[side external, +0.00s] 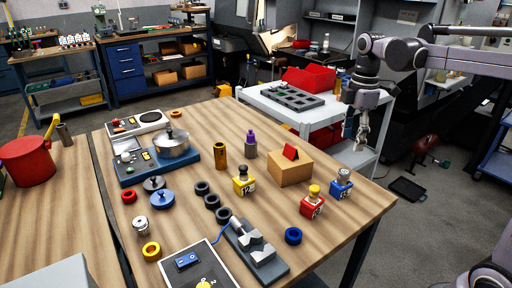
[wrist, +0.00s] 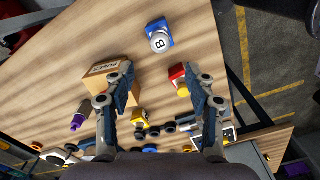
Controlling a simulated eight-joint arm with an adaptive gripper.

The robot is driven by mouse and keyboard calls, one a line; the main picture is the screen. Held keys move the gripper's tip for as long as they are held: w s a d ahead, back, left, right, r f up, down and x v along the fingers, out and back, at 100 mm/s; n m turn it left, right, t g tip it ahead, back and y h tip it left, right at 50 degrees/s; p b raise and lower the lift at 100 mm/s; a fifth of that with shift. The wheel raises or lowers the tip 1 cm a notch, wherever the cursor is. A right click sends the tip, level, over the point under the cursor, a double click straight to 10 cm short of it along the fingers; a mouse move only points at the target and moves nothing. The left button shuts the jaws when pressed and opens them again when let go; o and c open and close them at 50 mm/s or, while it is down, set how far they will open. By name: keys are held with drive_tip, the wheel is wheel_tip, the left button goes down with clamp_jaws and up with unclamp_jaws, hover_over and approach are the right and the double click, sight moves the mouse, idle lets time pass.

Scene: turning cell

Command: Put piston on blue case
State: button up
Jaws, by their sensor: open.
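A small blue block (side external: 341,188), which looks like the blue case, stands on the right part of the wooden table with a silver round-topped piece on it. It shows at the top of the wrist view (wrist: 155,25), the silver piece in front of it. A small silver ridged cylinder (side external: 140,226) at the table's front left may be the piston; I cannot be sure. My gripper (side external: 359,138) hangs above and beyond the table's right edge, apart from both. In the wrist view my gripper (wrist: 168,82) is open, with nothing between its fingers.
A red block (side external: 312,208) with a yellow knob stands beside the blue block. A cardboard box (side external: 290,172) with a red piece on top, a yellow block (side external: 243,186) and a purple-topped cylinder (side external: 250,148) stand mid-table. A vise (side external: 252,242) and several rings lie in front.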

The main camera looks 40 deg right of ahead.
drive_tip(key=s+a+f+m+t, duration=0.7)
drive_tip(key=s+a+m, duration=0.2)
drive_tip(key=m, duration=0.3)
drive_tip(key=shift+s+a+m, duration=0.3)
drive_tip(key=shift+s+a, duration=0.05)
drive_tip(key=shift+a, duration=0.45)
